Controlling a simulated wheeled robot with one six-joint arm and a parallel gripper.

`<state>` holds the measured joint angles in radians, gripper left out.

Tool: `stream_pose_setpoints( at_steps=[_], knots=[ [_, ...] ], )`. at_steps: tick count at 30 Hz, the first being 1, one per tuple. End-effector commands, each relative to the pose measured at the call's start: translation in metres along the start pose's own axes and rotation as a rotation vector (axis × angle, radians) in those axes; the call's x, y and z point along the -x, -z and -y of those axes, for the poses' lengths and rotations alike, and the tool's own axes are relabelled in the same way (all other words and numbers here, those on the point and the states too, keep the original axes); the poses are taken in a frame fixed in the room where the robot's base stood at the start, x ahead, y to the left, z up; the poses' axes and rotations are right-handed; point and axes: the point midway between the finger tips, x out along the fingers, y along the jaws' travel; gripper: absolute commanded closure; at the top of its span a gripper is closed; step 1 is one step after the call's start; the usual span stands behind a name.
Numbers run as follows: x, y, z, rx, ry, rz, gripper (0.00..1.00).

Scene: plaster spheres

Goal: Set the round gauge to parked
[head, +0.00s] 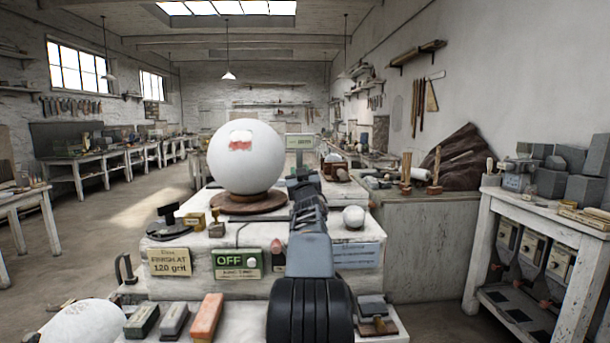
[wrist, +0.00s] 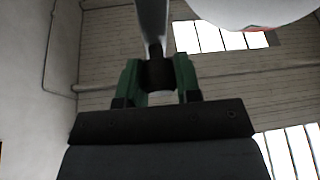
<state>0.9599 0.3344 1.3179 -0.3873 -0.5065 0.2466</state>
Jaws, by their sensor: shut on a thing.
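In the wrist view my gripper (wrist: 157,74) has its green fingers closed on a dark grip. A grey metal piece (wrist: 152,25) runs up from that grip. This held thing may be the round gauge, but its full shape is out of the picture. In the head view my arm reaches away to the right of a large white plaster sphere (head: 248,160) and hides most of the gripper and its load. The sphere stands on a round wooden base (head: 247,205) and has a red and white patch. Part of it also shows in the wrist view (wrist: 250,8).
An OFF sign (head: 238,263) and a 120 grit card (head: 169,262) are on the block's front. A black stand (head: 168,229) is at its left, a small white ball (head: 353,216) at its right. A green-framed sign (head: 300,141) stands behind. Sanding blocks (head: 207,317) lie in front.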

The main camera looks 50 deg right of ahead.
Motion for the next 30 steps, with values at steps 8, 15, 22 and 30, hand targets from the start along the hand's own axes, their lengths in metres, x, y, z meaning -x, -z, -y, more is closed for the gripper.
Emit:
stream_pose_setpoints(
  at_steps=[8, 15, 22, 30],
  knots=[
    [-0.0001, 0.0018, 0.0001, -0.005, 0.008, -0.005, 1.0],
    [0.0002, 0.0013, -0.0028, -0.004, 0.003, -0.005, 0.63],
    [0.0001, 0.001, -0.0011, -0.004, 0.006, -0.004, 0.43],
    [0.003, 0.0007, 0.0004, -0.005, 0.008, -0.004, 0.43]
  ],
)
